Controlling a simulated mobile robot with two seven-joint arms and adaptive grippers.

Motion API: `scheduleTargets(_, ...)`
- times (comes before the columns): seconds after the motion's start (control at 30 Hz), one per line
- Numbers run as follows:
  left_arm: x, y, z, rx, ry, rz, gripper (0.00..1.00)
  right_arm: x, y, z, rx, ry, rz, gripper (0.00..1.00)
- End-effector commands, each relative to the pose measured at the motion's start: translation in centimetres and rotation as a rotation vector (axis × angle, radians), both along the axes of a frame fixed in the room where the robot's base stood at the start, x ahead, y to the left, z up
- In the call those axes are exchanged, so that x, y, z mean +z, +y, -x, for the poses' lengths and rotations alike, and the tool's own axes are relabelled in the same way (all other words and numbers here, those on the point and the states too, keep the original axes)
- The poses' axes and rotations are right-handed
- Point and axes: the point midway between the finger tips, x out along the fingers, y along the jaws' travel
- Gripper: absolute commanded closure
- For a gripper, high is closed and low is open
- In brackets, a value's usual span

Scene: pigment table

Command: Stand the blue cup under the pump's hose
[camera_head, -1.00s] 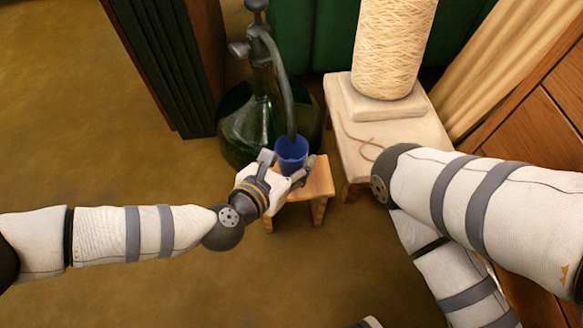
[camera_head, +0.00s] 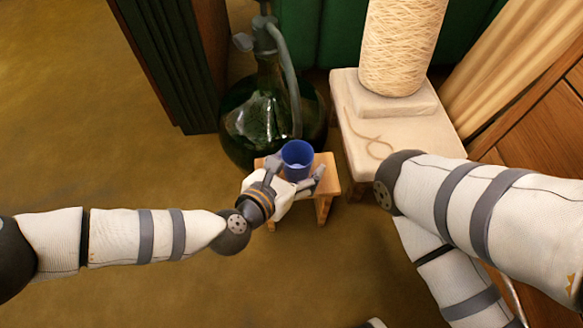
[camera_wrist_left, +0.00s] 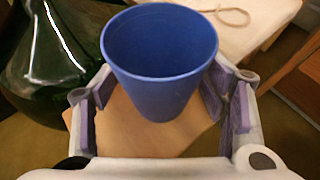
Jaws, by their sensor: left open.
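The blue cup (camera_head: 297,161) stands upright on a small wooden stool (camera_head: 329,182); it also shows large in the left wrist view (camera_wrist_left: 160,60). The pump's grey hose (camera_head: 291,85) comes down from the pump head (camera_head: 264,30) to the cup's far rim. I cannot tell whether its end is over the cup or just behind it. My left gripper (camera_head: 295,174) is open, with one finger on either side of the cup. The left wrist view shows its fingers (camera_wrist_left: 165,105) spread around the cup's lower part. My right gripper is out of view.
A big green glass bottle (camera_head: 258,115) stands behind the stool on the left. To the right is a pale low table (camera_head: 410,135) with a twine spool (camera_head: 400,45) and a loose strand. My right arm crosses the right side. The floor at left is clear.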

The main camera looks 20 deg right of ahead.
Motion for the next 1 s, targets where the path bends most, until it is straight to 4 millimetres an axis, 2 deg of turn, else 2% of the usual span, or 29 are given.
scheduleTargets(0.13,1.3,1.3,0.9,0.001,0.0,0.0,0.33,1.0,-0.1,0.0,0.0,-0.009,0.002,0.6)
scheduleTargets(0.5,5.1,7.6,5.4,0.001,-0.003,0.001,0.33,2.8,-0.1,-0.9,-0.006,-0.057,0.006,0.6)
scheduleTargets(0.7,5.6,8.7,6.3,0.001,-0.002,0.001,0.33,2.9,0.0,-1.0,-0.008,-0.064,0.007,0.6)
scheduleTargets(1.0,5.5,8.7,6.3,0.0,-0.001,0.001,0.33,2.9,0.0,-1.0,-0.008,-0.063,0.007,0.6)
